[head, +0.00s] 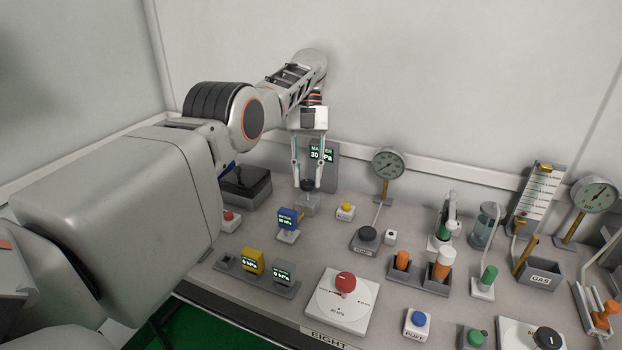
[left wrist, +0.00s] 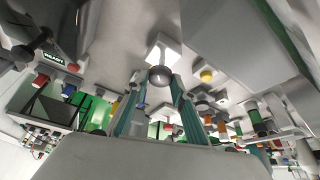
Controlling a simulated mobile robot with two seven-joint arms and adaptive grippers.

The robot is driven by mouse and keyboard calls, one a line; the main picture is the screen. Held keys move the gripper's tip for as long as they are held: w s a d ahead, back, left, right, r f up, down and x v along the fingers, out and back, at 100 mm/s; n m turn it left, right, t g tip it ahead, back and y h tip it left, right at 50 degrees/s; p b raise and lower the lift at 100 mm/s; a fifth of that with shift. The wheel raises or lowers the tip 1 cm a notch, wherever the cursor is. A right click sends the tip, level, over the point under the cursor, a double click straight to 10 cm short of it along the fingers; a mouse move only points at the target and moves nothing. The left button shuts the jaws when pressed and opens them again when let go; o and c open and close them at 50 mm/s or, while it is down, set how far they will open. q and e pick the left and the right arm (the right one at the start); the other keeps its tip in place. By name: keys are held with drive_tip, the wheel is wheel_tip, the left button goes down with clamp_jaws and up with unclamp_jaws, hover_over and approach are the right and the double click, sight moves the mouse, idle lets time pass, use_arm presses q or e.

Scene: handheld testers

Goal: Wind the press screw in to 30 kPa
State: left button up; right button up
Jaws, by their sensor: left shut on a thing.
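The press screw has a dark round knob (head: 307,184) on a pale grey block (head: 306,205) at the back left of the bench. My left gripper (head: 307,188) points down and is shut on this knob, one finger on each side. In the left wrist view the knob (left wrist: 160,76) shows between the fingertips, with the light block (left wrist: 164,49) behind it. The master display (head: 322,153) stands just behind the gripper, partly covered by a finger, and appears to read 30 kPa. My right gripper is not in view.
A blue tester (head: 288,219), a yellow tester (head: 253,261) and a grey tester (head: 283,274) stand in front. A red-knobbed plate (head: 322,311) is nearer. Dial gauges (head: 388,163) and orange and green cylinders crowd the right. A black case (head: 245,186) lies left of the gripper.

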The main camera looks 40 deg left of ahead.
use_arm(q)
drive_tip(key=shift+m, duration=0.5)
drive_tip(key=shift+r, duration=0.2)
drive_tip(key=o, duration=1.1)
drive_tip(key=shift+w, duration=0.1)
drive_tip(key=shift+f, duration=0.1)
